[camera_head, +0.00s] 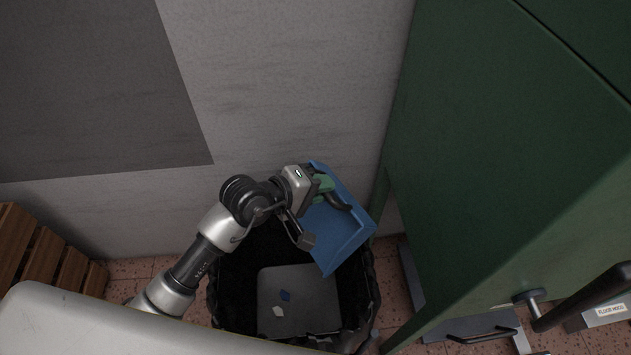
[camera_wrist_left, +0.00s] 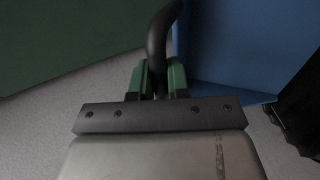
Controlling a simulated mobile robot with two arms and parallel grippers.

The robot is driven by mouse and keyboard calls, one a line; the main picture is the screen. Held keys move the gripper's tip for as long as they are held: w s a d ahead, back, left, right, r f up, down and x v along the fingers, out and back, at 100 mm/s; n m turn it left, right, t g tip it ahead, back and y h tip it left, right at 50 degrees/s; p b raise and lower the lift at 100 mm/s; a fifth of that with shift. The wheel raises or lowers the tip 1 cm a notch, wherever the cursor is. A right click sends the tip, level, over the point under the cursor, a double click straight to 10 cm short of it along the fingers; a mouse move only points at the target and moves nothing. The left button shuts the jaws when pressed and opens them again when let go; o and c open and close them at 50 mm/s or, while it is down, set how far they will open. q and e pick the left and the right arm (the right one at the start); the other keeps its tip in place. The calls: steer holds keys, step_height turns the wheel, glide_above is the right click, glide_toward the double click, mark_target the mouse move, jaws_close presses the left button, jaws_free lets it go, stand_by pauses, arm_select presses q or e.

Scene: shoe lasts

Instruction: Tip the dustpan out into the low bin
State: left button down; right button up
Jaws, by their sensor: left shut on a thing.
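The blue dustpan (camera_head: 340,232) is held above the right back part of the low bin, its pan tilted. My left gripper (camera_head: 326,190) is shut on its dark handle, which also shows between the green fingers in the left wrist view (camera_wrist_left: 158,78). The blue pan (camera_wrist_left: 235,45) fills the upper right there. The low bin (camera_head: 362,313) has a black liner and stands on the floor below. No debris shows on the visible part of the pan. My right gripper is not in view.
A large green cabinet (camera_head: 500,150) stands close at the right, with a dark handle sticking out. A grey wall (camera_head: 290,80) is behind the bin. Wooden slats (camera_head: 45,255) stand at the left. Tiled floor shows in narrow strips.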

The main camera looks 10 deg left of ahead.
arm_select(q)
steer(key=shift+w+d+r+g+y+p, duration=0.15)
steer(key=shift+w+d+g+y+p, duration=0.45)
steer(key=shift+p, duration=0.5)
steer(key=shift+w+d+r+g+y+p, duration=0.2)
steer(key=shift+w+d+y+p, duration=0.1)
steer(key=shift+w+d+p, duration=0.65)
steer(key=shift+w+d+f+g+y+p, duration=0.2)
steer(key=shift+d+g+y+p, duration=0.2)
steer(key=shift+p, duration=0.25)
steer(key=shift+w+d+f+g+y+p, duration=0.1)
steer(key=shift+w+d+g+y+p, duration=0.45)
steer(key=shift+w+d, duration=0.2)
steer(key=shift+w+d+f+g+y, duration=0.2)
steer(key=shift+w+d+g+y, duration=0.4)
steer(key=shift+d, duration=0.2)
steer(key=shift+w+d+f+g+y, duration=0.15)
steer(key=shift+w+d+g+y, duration=0.25)
steer(key=shift+w+d, duration=0.35)
